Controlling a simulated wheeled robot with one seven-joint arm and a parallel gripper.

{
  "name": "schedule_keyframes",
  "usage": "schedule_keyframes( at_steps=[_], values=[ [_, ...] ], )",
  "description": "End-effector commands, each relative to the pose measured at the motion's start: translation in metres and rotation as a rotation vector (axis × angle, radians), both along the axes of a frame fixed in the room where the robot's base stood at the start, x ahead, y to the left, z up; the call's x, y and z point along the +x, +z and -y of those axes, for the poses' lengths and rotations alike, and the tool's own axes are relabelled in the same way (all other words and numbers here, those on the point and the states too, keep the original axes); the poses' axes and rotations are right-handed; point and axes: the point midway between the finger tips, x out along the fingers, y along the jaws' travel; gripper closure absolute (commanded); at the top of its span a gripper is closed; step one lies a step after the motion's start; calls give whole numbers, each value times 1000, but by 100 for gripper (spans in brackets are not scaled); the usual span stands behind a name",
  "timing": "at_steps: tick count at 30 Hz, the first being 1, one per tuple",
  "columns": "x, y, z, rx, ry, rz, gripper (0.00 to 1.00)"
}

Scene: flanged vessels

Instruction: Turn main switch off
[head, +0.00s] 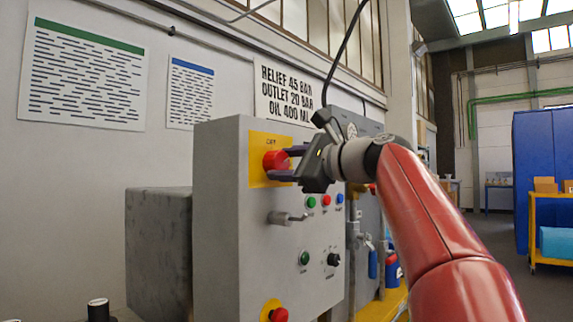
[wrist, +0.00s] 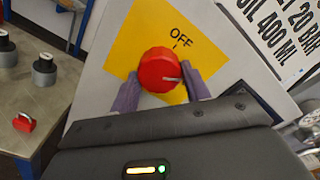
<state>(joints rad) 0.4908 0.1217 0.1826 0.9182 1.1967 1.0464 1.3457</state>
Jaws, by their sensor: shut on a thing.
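The main switch is a round red knob (head: 273,160) on a yellow plate (head: 257,148), high on the front of a grey cabinet (head: 222,240). The word OFF (wrist: 181,40) and a short tick stand above and right of the knob, and the mark is not in line with the tick. My gripper (head: 281,163) is shut on the knob, with one purple finger on each side of it. The wrist view also shows both fingers; the knob's lower edge is partly hidden.
Below the knob, a metal handle (head: 287,217) sticks out of the cabinet front, with several small buttons and a black selector (head: 333,259). A red button (head: 279,314) on yellow sits low. A red padlock (wrist: 24,122) lies on a bench at left in the wrist view.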

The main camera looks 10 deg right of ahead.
Motion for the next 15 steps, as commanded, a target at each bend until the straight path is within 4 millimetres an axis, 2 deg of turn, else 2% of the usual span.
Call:
schedule_keyframes(
  at_steps=[15],
  values=[
    [0, 0, 0, -396, 2, 289, 76]
  ],
)
